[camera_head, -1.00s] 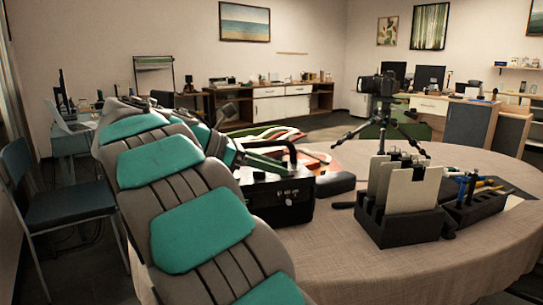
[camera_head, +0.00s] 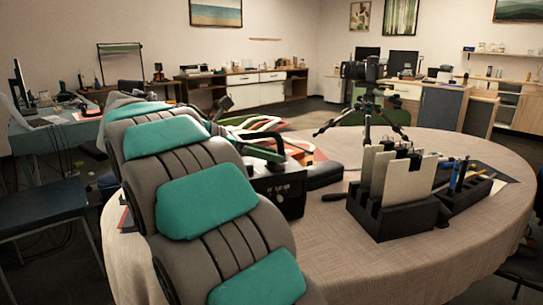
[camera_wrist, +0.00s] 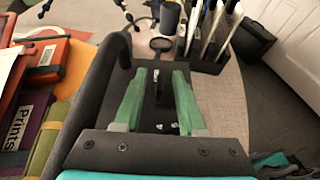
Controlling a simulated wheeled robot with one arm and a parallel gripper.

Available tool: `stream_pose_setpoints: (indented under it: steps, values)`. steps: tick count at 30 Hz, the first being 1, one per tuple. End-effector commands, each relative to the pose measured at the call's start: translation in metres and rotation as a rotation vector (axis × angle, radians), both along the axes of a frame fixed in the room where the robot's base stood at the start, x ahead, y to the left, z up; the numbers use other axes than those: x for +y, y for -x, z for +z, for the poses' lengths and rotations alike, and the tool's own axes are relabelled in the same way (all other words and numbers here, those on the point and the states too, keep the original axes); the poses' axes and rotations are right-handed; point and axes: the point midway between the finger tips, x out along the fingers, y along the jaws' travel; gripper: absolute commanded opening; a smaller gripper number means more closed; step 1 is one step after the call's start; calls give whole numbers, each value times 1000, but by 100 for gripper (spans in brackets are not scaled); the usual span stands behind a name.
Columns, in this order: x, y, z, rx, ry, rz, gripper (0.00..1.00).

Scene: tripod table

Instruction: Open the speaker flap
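The black box-shaped speaker (camera_head: 282,190) stands on the round table, left of its middle, with a dark handle above it. In the wrist view, the dark bent handle (camera_wrist: 98,95) runs along the left of my gripper. My gripper (camera_wrist: 160,82) is open there, its two green fingers apart over the speaker's dark top. A small dark part and some white marks show between the fingers, with no clear contact. I cannot tell the flap apart from the speaker. In the head view, my arm covers part of the speaker and the gripper is hard to make out.
On the table (camera_head: 345,270), a black rack (camera_head: 398,220) with upright boards stands right of the speaker, beside a pen tray (camera_head: 465,190). A camera tripod (camera_head: 367,105) stands behind. In the wrist view, an orange case (camera_wrist: 40,68) and a magnifier (camera_wrist: 160,44) lie near. The table's front is clear.

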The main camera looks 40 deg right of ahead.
Motion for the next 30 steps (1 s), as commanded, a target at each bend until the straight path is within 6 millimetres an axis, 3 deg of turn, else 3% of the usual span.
stream_pose_setpoints:
  steps: [10,20,30]
  values:
    - [-7,2,-3,1,0,0,39]
    - [-7,2,-4,1,0,0,2]
    - [-7,2,-4,1,0,-1,0]
